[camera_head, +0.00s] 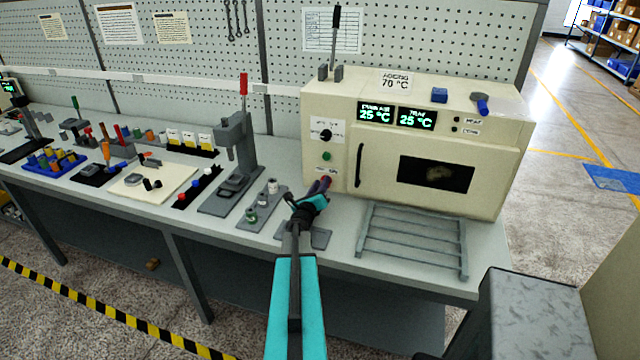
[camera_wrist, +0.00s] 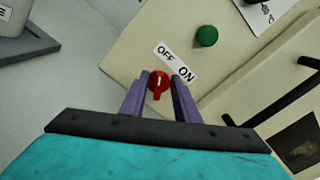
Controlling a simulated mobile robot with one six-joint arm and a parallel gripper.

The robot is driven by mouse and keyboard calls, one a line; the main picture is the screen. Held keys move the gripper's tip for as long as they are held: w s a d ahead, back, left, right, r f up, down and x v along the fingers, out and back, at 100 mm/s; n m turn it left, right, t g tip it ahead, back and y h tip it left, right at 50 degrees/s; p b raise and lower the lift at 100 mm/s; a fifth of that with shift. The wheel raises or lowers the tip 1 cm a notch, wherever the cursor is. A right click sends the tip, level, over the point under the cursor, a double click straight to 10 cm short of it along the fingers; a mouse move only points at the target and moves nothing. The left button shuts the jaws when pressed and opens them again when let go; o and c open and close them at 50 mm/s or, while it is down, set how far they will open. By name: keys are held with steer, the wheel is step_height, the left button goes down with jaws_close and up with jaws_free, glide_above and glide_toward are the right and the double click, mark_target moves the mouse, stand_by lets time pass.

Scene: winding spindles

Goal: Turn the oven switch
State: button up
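The cream oven (camera_head: 490,135) stands at the right end of the bench, with displays reading 25 °C. Its red switch (camera_wrist: 158,84) is low on the front panel, beside a white label (camera_wrist: 176,62) reading OFF and ON. In the wrist view the switch's grip points down, away from the label. My gripper (camera_wrist: 160,80) is open, with its purple fingers on either side of the switch. Small gaps seem to show between fingers and switch; contact is unclear. In the head view my gripper (camera_head: 322,186) is at the panel's lower left and largely covers the switch.
A green button (camera_wrist: 207,36) and a black dial (camera_head: 326,135) sit above the switch. The black door handle (camera_head: 359,165) is to the right. A grey rack (camera_head: 412,238) lies before the oven; a grey tray with small jars (camera_head: 262,206) is to the left.

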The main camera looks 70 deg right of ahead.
steer(key=shift+d, duration=0.5)
steer(key=shift+c, duration=0.4)
